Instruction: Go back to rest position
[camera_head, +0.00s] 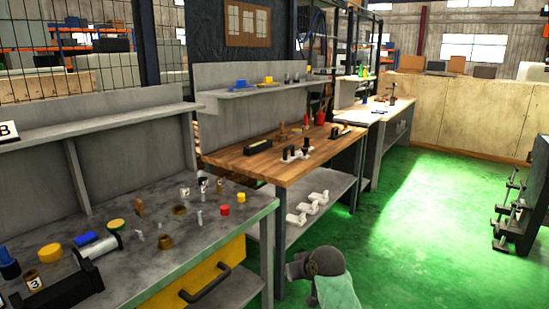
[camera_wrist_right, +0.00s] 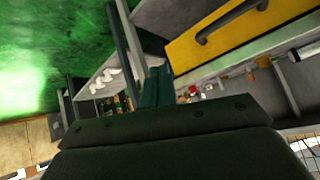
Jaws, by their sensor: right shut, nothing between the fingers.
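No separate task object is named; the task concerns my own arms. The dark body of my right gripper (camera_wrist_right: 165,130) fills the lower part of the right wrist view. It is shut, and I see nothing held in it. In the head view a grey rounded part, probably of my own arm, shows at the bottom centre, low beside the workbench. My left gripper is not in view.
A grey workbench (camera_head: 150,262) with a yellow drawer (camera_head: 215,272) and several small parts stands at left. A wooden-topped bench (camera_head: 262,165) stands beyond it. The green floor (camera_head: 400,230) is open at right, with a dark rack (camera_head: 528,215) at the edge.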

